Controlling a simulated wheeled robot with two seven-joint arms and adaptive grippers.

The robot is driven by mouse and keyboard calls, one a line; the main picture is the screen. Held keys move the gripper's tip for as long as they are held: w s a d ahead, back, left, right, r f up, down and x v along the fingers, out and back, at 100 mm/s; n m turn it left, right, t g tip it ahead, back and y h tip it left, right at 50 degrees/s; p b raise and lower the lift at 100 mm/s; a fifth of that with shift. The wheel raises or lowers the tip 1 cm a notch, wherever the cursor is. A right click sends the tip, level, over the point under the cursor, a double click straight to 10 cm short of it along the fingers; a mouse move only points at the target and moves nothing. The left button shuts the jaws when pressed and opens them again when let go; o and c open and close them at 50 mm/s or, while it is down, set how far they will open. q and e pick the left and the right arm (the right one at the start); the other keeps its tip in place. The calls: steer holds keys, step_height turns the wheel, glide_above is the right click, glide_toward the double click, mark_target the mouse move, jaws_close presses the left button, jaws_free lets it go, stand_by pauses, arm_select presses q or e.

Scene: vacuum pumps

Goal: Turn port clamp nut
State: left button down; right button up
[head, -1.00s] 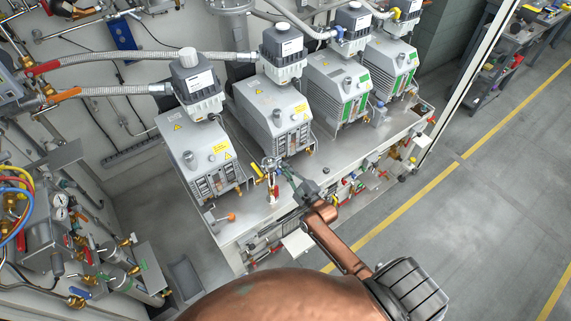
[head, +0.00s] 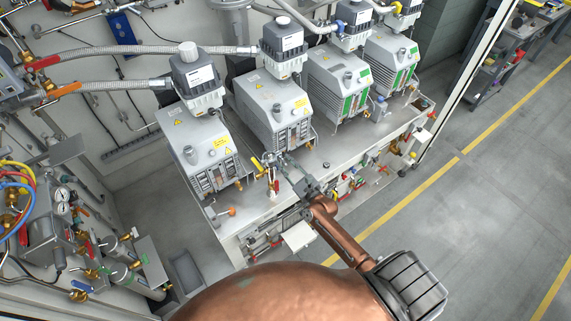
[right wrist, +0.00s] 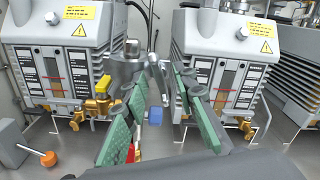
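A bright metal port fitting with its clamp (head: 268,158) stands on the bench edge in front of the pumps. In the right wrist view the fitting (right wrist: 126,66) is a round metal cylinder, and a slim metal clamp part (right wrist: 157,74), perhaps the nut, lies beside it near the fingertips. My right gripper (head: 287,166) reaches in from the lower right. In the right wrist view its green-padded fingers (right wrist: 160,88) are apart, with the clamp part showing between or just beyond the tips. I cannot tell whether they touch it. My left gripper is out of view.
Several grey pumps stand in a row on the bench, one (head: 205,150) at left and another (head: 275,108) behind the fitting. A brass valve with a yellow handle (right wrist: 102,90) is left of the fingers. Gauges and hoses (head: 60,205) fill the left side. The floor (head: 480,220) at right is clear.

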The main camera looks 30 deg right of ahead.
steer(key=shift+s, duration=0.1)
steer(key=shift+s+d, duration=0.1)
steer(key=shift+s, duration=0.8)
steer(key=s, duration=0.6)
steer(key=shift+d+p, duration=0.2)
steer(key=shift+p, duration=0.1)
